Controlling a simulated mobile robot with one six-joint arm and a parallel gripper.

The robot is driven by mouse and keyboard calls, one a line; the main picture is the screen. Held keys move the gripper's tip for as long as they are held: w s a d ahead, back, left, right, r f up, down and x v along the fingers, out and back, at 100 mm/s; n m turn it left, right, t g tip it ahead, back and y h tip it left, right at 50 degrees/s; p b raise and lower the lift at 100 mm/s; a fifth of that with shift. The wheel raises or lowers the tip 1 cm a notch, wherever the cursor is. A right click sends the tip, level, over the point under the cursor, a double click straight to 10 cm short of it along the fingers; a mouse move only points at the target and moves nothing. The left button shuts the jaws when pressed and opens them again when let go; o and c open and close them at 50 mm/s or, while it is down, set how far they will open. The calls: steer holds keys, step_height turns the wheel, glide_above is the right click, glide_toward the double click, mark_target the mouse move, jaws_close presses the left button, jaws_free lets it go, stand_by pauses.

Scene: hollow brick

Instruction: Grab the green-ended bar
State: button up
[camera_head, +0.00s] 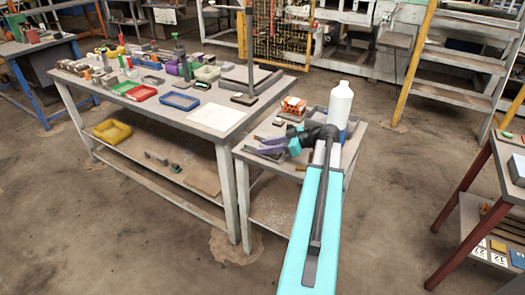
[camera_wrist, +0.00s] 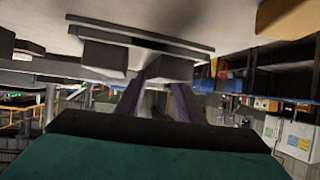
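My gripper (camera_head: 262,146), with purple fingers, is over the small side table in the head view. Its fingers stand apart in the wrist view (camera_wrist: 160,92), with nothing clearly held between them. A short grey bar-like piece (camera_head: 156,158) with a green part at its right end lies on the lower shelf of the long bench. It looks like the green-ended bar, but it is too small to be sure. My gripper is well to the right of it and higher. I cannot make out this piece in the wrist view.
The long bench (camera_head: 222,95) carries several bins, tools and a stand. A yellow bin (camera_head: 113,131) sits on its lower shelf. An orange hollow brick (camera_head: 293,105) and a white bottle (camera_head: 340,103) stand close to my gripper. Open floor lies in front.

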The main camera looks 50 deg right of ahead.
steer(key=c, duration=0.5)
steer(key=shift+r, duration=0.15)
steer(key=shift+r, duration=0.5)
jaws_close()
step_height(320, 180, up, 9)
steer(key=b, duration=0.1)
steer(key=shift+f, duration=0.15)
